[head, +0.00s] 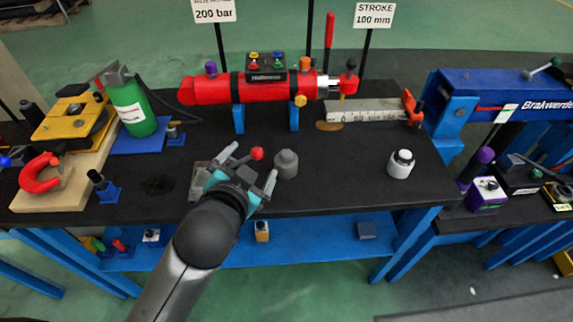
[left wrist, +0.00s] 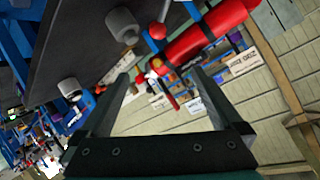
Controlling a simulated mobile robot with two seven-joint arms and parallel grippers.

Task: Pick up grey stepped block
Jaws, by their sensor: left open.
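The grey stepped block (head: 286,163) looks like a short rounded grey piece with a narrower top. It stands upright on the black table top (head: 330,185), right of my left gripper (head: 248,167). In the left wrist view a grey piece that looks like this block (left wrist: 122,24) is at the upper left, beyond the fingertips and outside the gap. My left gripper, also in the left wrist view (left wrist: 160,75), is open with nothing between its fingers, and apart from the block. My right gripper is not in view.
A red-knobbed lever (head: 257,153) rises close to my left gripper's fingers. A red cylinder (head: 262,86) on blue stands lies behind. A white-and-grey round piece (head: 401,164) stands to the right. The table between it and the block is clear. A green bottle (head: 134,107) stands left.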

